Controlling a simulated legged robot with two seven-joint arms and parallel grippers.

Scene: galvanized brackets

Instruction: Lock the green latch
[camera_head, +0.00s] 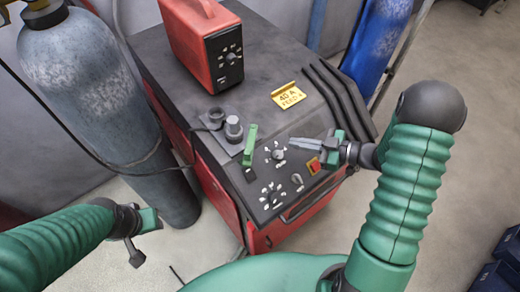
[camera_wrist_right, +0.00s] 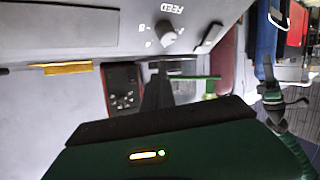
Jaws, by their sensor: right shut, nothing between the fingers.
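The green latch (camera_head: 250,145) stands up from the left part of the machine's dark sloped panel in the head view. In the right wrist view it shows as a thin green bar (camera_wrist_right: 208,78) just right of my fingers. My right gripper (camera_head: 292,142) is shut and empty, pointing left over the panel. Its fingertips are to the right of the latch and apart from it. The fingers also show in the right wrist view (camera_wrist_right: 159,84). My left gripper (camera_head: 143,224) is at the lower left, off the machine, and its finger opening is unclear.
A grey cylinder (camera_head: 88,95) stands left, a blue one (camera_head: 378,40) behind right.

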